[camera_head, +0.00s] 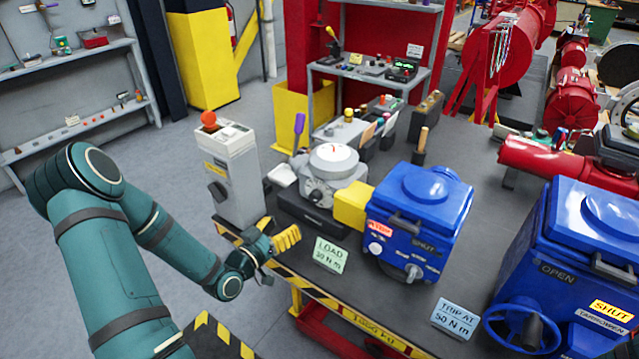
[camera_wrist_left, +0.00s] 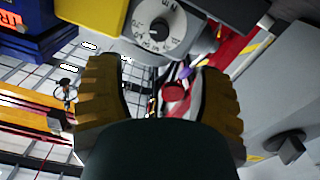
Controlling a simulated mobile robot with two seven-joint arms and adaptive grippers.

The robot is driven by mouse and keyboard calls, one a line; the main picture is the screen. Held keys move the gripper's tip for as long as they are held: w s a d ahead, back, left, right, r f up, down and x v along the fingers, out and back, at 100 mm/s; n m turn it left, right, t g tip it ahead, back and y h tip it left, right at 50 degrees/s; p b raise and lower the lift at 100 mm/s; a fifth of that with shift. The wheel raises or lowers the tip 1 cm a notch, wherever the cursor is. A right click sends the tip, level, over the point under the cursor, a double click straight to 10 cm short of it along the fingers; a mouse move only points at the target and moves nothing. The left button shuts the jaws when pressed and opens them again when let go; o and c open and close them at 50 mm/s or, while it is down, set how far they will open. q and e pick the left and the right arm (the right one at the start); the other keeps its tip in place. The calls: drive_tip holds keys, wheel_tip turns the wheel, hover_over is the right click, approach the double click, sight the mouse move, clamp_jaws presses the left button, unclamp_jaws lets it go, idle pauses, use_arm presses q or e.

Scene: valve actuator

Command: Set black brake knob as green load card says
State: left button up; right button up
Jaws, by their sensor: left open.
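The green load card (camera_head: 330,255) stands at the table's front edge and reads LOAD with a value that looks like 30 N m. A black knob (camera_head: 217,191) sits on the side of a grey box; it also shows at right in the left wrist view (camera_wrist_left: 290,148). A grey brake-like unit (camera_head: 330,175) has a white dial with a red needle on top. My left gripper (camera_head: 280,233) is open and empty, between grey box and load card.
The grey box (camera_head: 238,175) carries an orange button. A yellow coupling (camera_head: 352,206) joins the brake unit to a blue actuator (camera_head: 420,215) marked SHUT. A blue card (camera_head: 455,318) reads TRIP AT 50 N m. Another blue actuator (camera_head: 570,265) is marked OPEN. Tools stand behind.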

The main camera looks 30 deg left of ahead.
sight(312, 200)
use_arm(q)
drive_tip(key=w, duration=0.9)
drive_tip(key=w+d, duration=0.1)
drive_tip(key=w, duration=0.3)
drive_tip(key=shift+w, duration=0.2)
clamp_jaws()
